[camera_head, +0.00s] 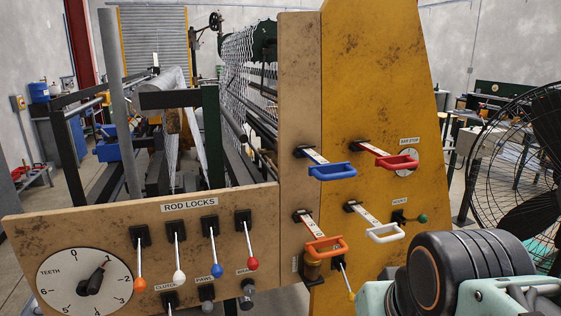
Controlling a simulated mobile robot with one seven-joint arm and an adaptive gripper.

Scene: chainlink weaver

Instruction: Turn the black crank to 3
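The black crank (96,280) sits on a round white dial (60,290) at the lower left, on the wooden panel. The dial is marked TEETH and has numbers around its rim; its bottom is cut off by the picture edge. The crank's arm points up and to the right, a little clockwise of the 0. The 3 is not visible. Part of my arm, black and pale green, fills the lower right corner, far from the crank. No gripper fingers can be made out.
Levers with orange, white, blue and red knobs stand right of the dial under a ROD LOCKS label (189,205). A large black fan (525,150) stands at the right.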

